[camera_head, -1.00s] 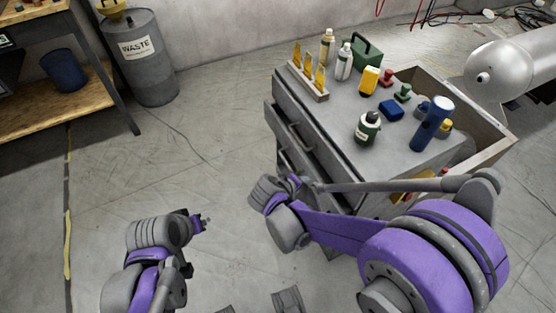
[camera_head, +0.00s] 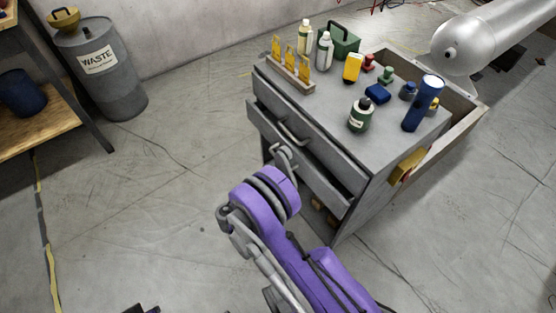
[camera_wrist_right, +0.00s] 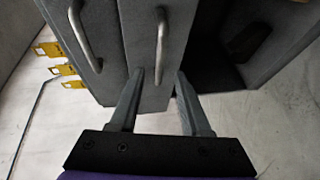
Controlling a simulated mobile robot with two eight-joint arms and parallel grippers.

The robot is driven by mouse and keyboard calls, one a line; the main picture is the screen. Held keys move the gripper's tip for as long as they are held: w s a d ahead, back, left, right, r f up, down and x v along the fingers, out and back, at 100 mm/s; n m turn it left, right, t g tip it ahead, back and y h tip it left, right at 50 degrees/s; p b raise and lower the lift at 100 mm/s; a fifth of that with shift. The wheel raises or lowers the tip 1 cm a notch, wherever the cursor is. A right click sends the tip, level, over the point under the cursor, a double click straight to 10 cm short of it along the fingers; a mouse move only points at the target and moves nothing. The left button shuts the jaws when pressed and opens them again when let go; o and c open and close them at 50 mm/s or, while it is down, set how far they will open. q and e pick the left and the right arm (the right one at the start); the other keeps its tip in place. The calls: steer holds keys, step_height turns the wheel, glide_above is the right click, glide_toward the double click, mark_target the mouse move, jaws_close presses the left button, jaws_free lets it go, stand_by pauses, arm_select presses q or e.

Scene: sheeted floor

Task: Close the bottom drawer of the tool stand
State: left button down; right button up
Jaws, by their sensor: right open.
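The grey tool stand (camera_head: 420,165) stands right of centre in the head view. Its bottom drawer (camera_head: 322,190) sticks out a little beyond the upper drawer (camera_head: 325,155). In the right wrist view the bottom drawer front (camera_wrist_right: 140,30) with its bar handle (camera_wrist_right: 162,45) lies ahead, beside the upper drawer's handle (camera_wrist_right: 82,35). My right gripper (camera_wrist_right: 158,76) is open and empty, its fingertips at the bottom drawer front's lower part; contact cannot be told. In the head view my right arm partly hides the drawer front.
Bottles, a green box (camera_head: 343,42) and a blue cylinder (camera_head: 422,104) stand on the stand's top. An open compartment (camera_wrist_right: 235,50) lies beyond the bottom drawer. A waste bin (camera_head: 100,75) and a workbench (camera_head: 30,130) are left. Floor between is clear.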

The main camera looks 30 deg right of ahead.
mark_target(279, 159)
steer(key=x, duration=0.7)
steer(key=shift+w+d+b, duration=0.15)
steer(key=shift+b, duration=0.25)
jaws_close()
stand_by(0.9)
